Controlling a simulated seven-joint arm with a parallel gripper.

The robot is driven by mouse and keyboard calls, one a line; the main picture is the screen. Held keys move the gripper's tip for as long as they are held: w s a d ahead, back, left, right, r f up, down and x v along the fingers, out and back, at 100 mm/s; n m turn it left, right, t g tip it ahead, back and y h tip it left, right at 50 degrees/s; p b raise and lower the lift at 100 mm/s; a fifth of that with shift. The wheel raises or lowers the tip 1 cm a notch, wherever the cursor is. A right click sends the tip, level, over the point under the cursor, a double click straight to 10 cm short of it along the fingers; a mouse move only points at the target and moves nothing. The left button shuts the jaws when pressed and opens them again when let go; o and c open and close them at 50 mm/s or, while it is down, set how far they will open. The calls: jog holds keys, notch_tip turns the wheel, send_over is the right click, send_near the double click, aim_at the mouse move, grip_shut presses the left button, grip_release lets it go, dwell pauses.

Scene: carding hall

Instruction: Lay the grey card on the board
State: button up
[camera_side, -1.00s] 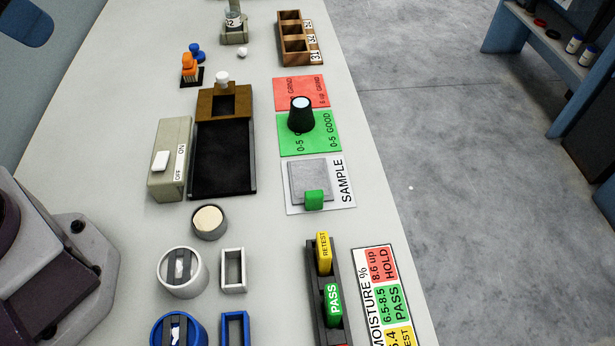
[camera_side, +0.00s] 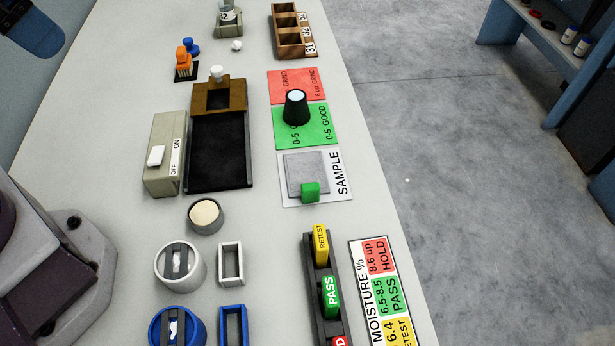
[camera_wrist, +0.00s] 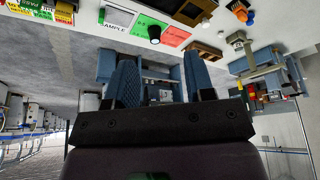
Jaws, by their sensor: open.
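The grey card (camera_side: 307,171) is a flat square with a green tab (camera_side: 310,191) at its near edge. It lies on the white SAMPLE mat (camera_side: 341,188) in the side view. The board appears to be the black panel (camera_side: 220,153) to the left, below a brown block; its dark surface looks bare. In the wrist view my gripper (camera_wrist: 161,78) has two blue textured fingers, wide apart with nothing between them. The SAMPLE mat (camera_wrist: 112,27) shows beyond them at the top. My gripper is away from the card.
A black knob (camera_side: 296,108) stands on the green GOOD panel (camera_side: 322,130) beyond the card. A grey ON/OFF box (camera_side: 160,165) adjoins the board's left. A rack (camera_side: 325,290) holds RETEST and PASS blocks. Round pots and small frames stand nearer. The table's right edge is close.

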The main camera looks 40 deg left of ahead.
jog(key=w+d+f+m+g, duration=0.4)
jog(key=w+d+f, duration=0.3)
jog(key=w+d, duration=0.2)
jog(key=m, duration=0.4)
send_near(304, 187)
notch_tip(304, 187, down, 11)
jog(key=shift+w+d+f, duration=0.1)
jog(key=shift+w+d, duration=0.05)
grip_shut()
